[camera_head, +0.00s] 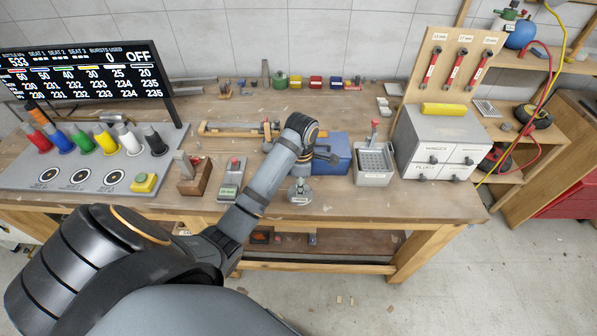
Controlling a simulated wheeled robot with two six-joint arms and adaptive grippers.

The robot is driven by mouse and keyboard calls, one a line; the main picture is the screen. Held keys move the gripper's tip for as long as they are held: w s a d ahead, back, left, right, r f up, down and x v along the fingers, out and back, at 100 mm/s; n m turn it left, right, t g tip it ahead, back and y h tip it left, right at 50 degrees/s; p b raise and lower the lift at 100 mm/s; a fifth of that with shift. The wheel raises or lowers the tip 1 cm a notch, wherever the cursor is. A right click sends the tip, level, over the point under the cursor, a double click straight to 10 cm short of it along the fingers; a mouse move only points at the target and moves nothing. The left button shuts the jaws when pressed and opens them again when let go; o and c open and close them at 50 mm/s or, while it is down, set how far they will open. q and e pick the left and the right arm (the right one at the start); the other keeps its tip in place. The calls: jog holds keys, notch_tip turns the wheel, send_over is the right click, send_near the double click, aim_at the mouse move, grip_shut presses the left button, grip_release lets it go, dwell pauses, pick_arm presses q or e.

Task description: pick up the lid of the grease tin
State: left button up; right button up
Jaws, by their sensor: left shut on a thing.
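The grease tin (300,197) is a small round grey tin with a pale label, near the front edge of the workbench. My left gripper (301,180) is directly above it, pointing down and shut on the lid at the top of the tin. The lid is small and mostly hidden by the fingers. I cannot tell whether the lid is clear of the tin. My right gripper is not in view.
A blue box (330,150) stands just behind the gripper. A grey device with a red knob (232,175) stands left. Bare bench (335,205) lies at the front.

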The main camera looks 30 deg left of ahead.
pick_arm(q)
jog(key=s+d+r+p, duration=0.3)
jog(key=s+d, duration=0.3)
jog(key=shift+r+p, duration=0.15)
jog(key=shift+p, duration=0.25)
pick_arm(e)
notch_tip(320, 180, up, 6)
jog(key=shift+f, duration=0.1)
